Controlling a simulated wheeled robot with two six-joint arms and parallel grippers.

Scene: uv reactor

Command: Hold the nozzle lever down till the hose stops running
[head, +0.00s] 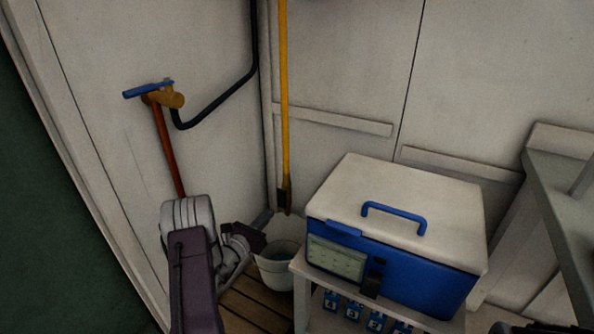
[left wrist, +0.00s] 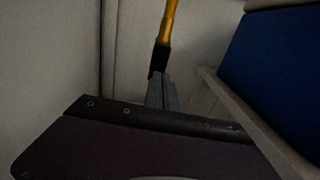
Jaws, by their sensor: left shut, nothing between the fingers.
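The nozzle's flat blue lever (head: 149,89) sits on a brass-coloured body (head: 168,99) at the left wall in the head view. A black hose (head: 222,105) joins the body and curves up to the corner. A reddish-brown pipe (head: 168,150) runs down from it behind my left arm. My left gripper (head: 261,219) is low, right of and below the nozzle, apart from it, near the white bucket (head: 275,272). Its fingers (left wrist: 162,94) are shut and empty in the left wrist view, where no nozzle shows. I see no water stream.
A yellow pole (head: 285,105) stands in the corner behind my left gripper. A blue-and-white box (head: 400,250) sits on a white stand (head: 301,265) to the right. A grey bench (head: 560,190) is at far right. The wall around the lever looks clear.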

